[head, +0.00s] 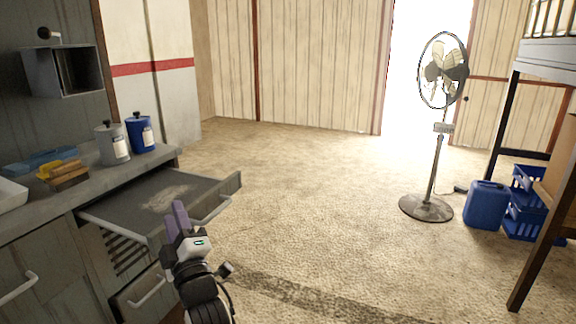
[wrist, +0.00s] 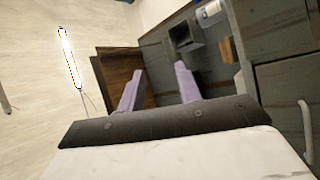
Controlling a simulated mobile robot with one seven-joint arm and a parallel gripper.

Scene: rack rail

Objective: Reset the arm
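My gripper (head: 178,221) is in the lower left middle of the head view, in front of the open drawer (head: 118,214) of the grey cabinet. In the wrist view its two purple fingers (wrist: 157,84) stand well apart with nothing between them, so it is open and empty. The wrist view looks up past the fingers toward the wall cabinet and a lit lamp (wrist: 69,58).
A worktop (head: 88,181) at the left holds a grey canister (head: 112,145), a blue canister (head: 140,133) and a yellow brush (head: 60,172). A standing fan (head: 433,190), a blue jug (head: 486,205) and blue crates (head: 524,205) stand at the right. The middle floor is clear.

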